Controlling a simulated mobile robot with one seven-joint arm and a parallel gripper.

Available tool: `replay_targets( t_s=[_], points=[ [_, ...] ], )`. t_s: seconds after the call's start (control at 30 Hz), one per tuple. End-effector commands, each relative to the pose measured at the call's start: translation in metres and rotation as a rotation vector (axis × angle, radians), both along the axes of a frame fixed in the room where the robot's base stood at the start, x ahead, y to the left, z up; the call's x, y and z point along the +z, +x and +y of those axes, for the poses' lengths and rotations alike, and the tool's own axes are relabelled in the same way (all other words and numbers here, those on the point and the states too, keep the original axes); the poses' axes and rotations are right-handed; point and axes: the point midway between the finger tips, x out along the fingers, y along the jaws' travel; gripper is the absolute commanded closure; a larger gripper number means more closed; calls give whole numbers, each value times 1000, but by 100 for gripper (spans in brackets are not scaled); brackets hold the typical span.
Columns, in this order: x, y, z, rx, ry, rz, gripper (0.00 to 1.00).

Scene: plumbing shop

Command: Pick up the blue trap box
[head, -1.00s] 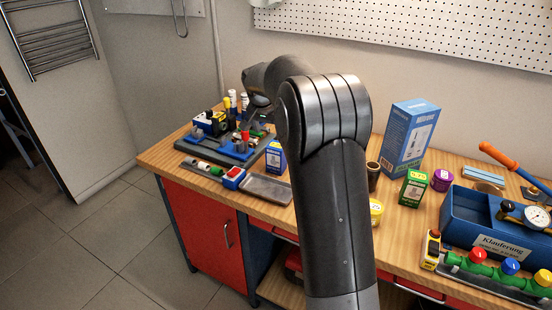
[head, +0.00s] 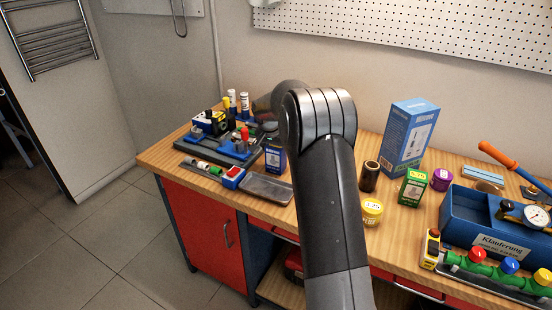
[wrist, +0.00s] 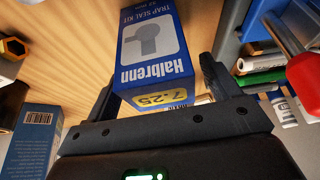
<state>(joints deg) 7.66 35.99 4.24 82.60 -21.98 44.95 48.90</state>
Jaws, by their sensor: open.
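The blue trap box (wrist: 153,40) is large in the wrist view, with "Trap seal kit" print and a yellow price band at its near end. It also shows in the head view as a small upright blue box (head: 275,158) on the left part of the workbench. My gripper (wrist: 160,78) is open, its two dark fingers on either side of the box's near end. The box reaches into the gap, but I cannot tell whether a finger touches it.
A grey tray (head: 266,190) lies in front of the box. A blue-grey fixture with tools (head: 215,152) stands to its left. A red handle (wrist: 304,74) is near the right finger in the wrist view. Another blue box (wrist: 32,140) is at lower left there.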

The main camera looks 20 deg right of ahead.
Motion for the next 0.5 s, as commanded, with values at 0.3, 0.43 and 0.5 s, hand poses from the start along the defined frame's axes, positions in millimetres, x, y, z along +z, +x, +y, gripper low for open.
replay_targets(
  t_s=[0.3, 0.43, 0.5],
  points=[
    [-1, 1, 0, 0, 0, -1, 26],
    [-1, 1, 0, 0, 0, -1, 37],
    [-1, 1, 0, 1, 0, -1, 43]
  ],
)
